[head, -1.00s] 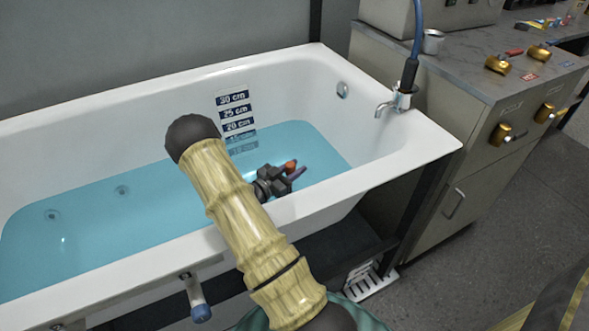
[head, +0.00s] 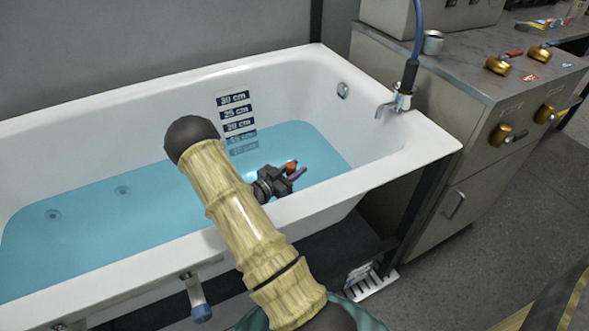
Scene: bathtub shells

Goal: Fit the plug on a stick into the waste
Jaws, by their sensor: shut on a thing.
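A white bathtub (head: 300,62) holds blue water (head: 322,150). My gripper (head: 295,173) is low over the water near the tap end, inside the near rim. It is shut on a small orange-topped thing (head: 291,167), which I take to be the stick of the plug. The plug end is not visible, so I cannot tell how it stands to the waste. I cannot pick out the waste at the tap end. Two round fittings (head: 53,215) show through the water at the left.
A depth scale (head: 238,115) is on the tub's far wall, and an overflow fitting (head: 343,90) is on the end wall. A tap (head: 388,106) with a blue hose stands at the right end. A counter (head: 480,60) with brass valves adjoins it. My arm crosses the near rim.

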